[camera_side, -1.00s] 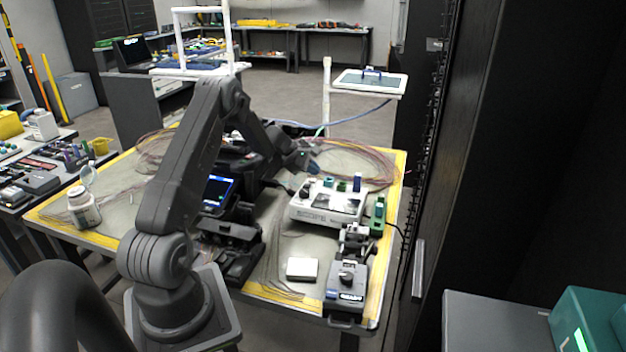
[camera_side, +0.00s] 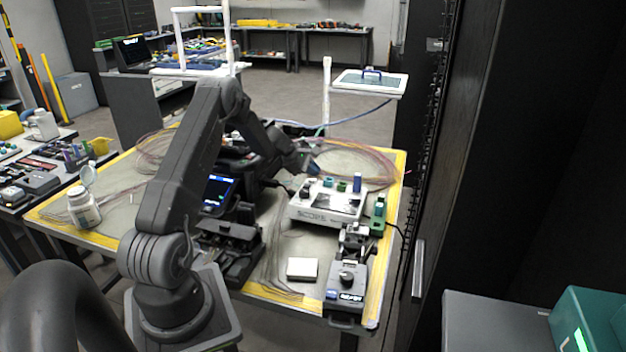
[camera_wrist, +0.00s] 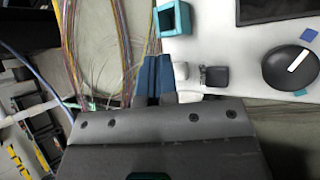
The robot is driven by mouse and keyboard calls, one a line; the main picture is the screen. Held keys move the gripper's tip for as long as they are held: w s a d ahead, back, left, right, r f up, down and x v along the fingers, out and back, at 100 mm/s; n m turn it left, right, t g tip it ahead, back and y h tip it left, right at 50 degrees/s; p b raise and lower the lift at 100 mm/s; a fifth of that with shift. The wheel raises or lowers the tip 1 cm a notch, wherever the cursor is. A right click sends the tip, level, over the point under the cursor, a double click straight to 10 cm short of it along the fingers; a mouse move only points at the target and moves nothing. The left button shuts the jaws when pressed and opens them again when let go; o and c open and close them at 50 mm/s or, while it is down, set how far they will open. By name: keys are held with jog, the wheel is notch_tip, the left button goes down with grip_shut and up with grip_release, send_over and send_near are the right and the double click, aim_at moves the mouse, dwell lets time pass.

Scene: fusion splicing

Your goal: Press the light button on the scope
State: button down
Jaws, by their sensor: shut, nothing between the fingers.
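The scope (camera_side: 315,214) is a white box labelled SCOPE on the right half of the table. Its top carries a dark panel, a dark knob and small coloured parts. In the wrist view its white top (camera_wrist: 215,40) fills the upper right, with a black knob (camera_wrist: 290,66), a small dark grey button (camera_wrist: 216,76) and a small white part beside it. I cannot read which is the light button. My gripper (camera_side: 314,168) is shut and empty, at the scope's back left. In the wrist view its blue fingertips (camera_wrist: 156,72) are left of the small buttons; contact is unclear.
A teal square ring (camera_wrist: 173,18) sits on the scope near my fingertips. Coiled fibres (camera_side: 362,160) lie behind the scope. A green device (camera_side: 378,215) stands to its right, and a white block (camera_side: 302,268) lies in front. A black machine with a screen (camera_side: 217,190) is to its left.

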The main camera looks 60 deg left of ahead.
aim_at(313, 179)
jog(key=shift+f, duration=0.35)
jog(key=shift+f, duration=0.35)
dwell(0.5)
jog(key=shift+r, duration=0.8)
jog(key=shift+w+a+r, duration=0.1)
jog(key=shift+w+r, duration=0.05)
jog(key=shift+r, duration=2.85)
